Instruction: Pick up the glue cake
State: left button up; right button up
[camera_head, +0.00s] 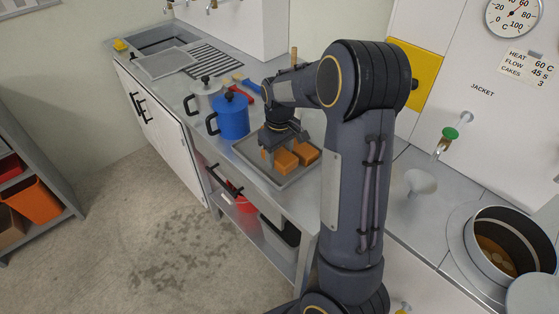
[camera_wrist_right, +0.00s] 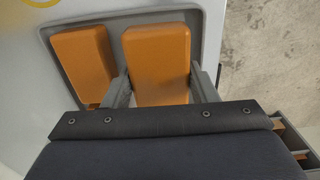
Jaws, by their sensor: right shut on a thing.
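My right gripper (camera_head: 282,149) reaches down over a grey tray (camera_head: 268,172) on the steel bench. It is shut on an orange block, a glue cake (camera_head: 286,161); in the right wrist view the fingers (camera_wrist_right: 160,88) lie along both sides of this glue cake (camera_wrist_right: 157,55). I cannot tell whether the cake is clear of the tray. A second glue cake (camera_head: 307,152) lies in the tray beside it, also seen in the right wrist view (camera_wrist_right: 82,62), outside the fingers. The arm and gripper hide part of the tray. My left gripper is not in view.
A blue lidded pot (camera_head: 233,118) and a grey lidded pot (camera_head: 206,97) stand left of the tray. Red- and blue-handled tools lie behind them. A round vessel (camera_head: 510,245) and a funnel (camera_head: 420,182) are at the right. A shelf with an orange bin (camera_head: 33,200) stands far left.

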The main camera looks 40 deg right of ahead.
jog(key=s+a+r, duration=0.2)
jog(key=s+r, duration=0.2)
jog(key=s, duration=0.2)
jog(key=s+a+r+b, duration=0.1)
jog(key=s+a+r, duration=0.2)
jog(key=s+r, duration=0.2)
jog(key=shift+s+a+r, duration=0.25)
jog(key=shift+s+a, duration=0.05)
jog(key=shift+s, duration=0.6)
